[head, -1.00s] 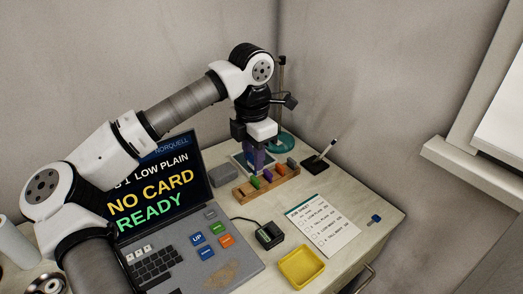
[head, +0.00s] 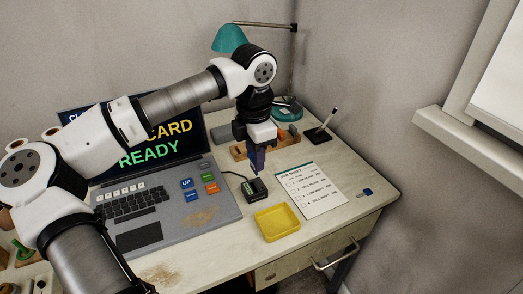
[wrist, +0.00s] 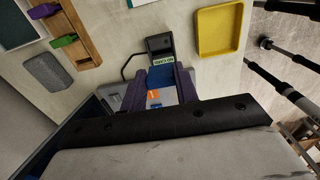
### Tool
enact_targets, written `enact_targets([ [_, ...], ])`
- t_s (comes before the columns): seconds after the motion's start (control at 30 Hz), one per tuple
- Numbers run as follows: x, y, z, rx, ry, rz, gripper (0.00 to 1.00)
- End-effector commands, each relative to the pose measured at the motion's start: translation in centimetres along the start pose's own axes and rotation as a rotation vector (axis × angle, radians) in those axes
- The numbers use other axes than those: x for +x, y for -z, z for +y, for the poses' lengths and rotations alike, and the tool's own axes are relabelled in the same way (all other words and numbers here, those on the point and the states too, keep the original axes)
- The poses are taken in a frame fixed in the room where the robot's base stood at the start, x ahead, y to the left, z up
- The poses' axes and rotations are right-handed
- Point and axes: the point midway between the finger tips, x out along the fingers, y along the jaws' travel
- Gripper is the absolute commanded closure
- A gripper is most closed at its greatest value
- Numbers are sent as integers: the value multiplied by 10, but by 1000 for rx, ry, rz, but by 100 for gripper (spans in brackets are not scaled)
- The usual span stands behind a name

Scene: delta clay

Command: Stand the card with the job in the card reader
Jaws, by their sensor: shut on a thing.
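In the head view, the fingers point down just above the small black card reader (head: 254,188). The reader also shows in the wrist view (wrist: 158,43), beyond the card's end. I cannot tell whether the card touches the reader. The laptop screen (head: 150,155) shows "CARD" and "READY"; my arm covers part of it. The job sheet (head: 310,188) lies to the right of the reader.
A wooden rack (head: 238,152) with coloured cards stands behind my gripper, partly hidden. A yellow tray (head: 277,222) lies in front of the reader. The laptop (head: 170,210) is at the left. A teal lamp (head: 230,39) and a pen stand (head: 318,135) are at the back.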

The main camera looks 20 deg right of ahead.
Motion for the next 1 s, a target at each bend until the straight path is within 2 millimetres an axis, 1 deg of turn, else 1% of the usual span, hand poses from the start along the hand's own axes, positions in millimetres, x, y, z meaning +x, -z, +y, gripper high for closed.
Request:
enact_targets([
  [0.27,9,2,0,1,1,1,91],
  [0.7,44,2,0,1,0,0,91],
  [0.83,48,2,0,0,0,0,91],
  [1.0,48,2,0,1,0,0,91],
])
